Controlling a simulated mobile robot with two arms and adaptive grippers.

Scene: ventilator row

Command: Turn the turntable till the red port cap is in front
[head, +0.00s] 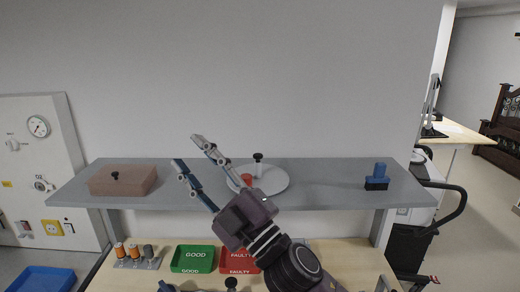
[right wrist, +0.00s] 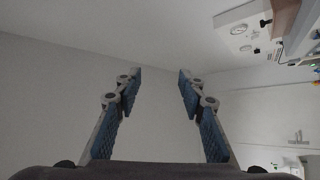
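The turntable (head: 276,183) is a pale round disc on the grey shelf, partly hidden by my right gripper. The red port cap (head: 246,179) sits on its left part, close beside one finger in the picture. A black-topped post (head: 258,158) stands towards the back of the disc. My right gripper (head: 187,150) is open and empty, its fingers pointing up and left in front of the shelf. In the right wrist view its two fingers (right wrist: 160,75) are spread with only wall and ceiling between them. I cannot make out my left gripper.
The grey shelf (head: 330,180) holds a brown box (head: 122,180) with a black knob at left and a blue block (head: 380,172) at right. Below are a green GOOD tray (head: 193,259), a red FAULTY tray (head: 238,252) and orange spools (head: 120,251).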

